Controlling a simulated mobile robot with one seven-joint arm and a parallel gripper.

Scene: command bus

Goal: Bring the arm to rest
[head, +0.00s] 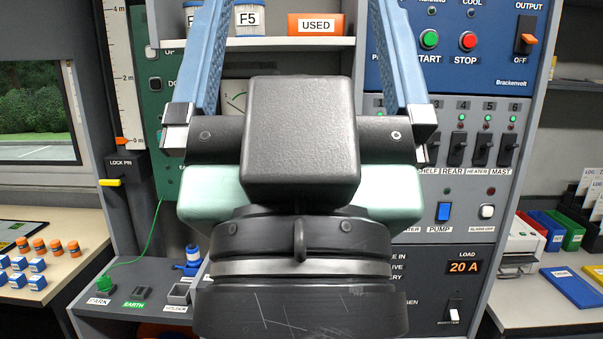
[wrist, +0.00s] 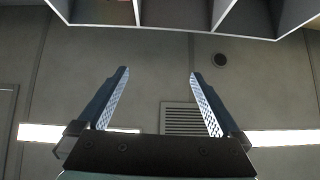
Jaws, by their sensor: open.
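My gripper (wrist: 158,85) shows in the wrist view with its two blue fingers spread wide apart and nothing between them. Beyond the fingers are a grey panelled surface, a vent grille and the underside of shelving. In the head view my arm stands upright in the middle, close to the camera. The two blue fingers point up there, one on each side, and their tips run out of the top of the picture. My wrist hides the middle of the panel wall behind it.
Behind my arm is a shelf (head: 262,43) with a USED bin (head: 316,24). A blue control panel (head: 480,45) and a grey switch panel (head: 470,180) stand at the right. Benches with small items lie at the left (head: 70,290) and right (head: 520,300).

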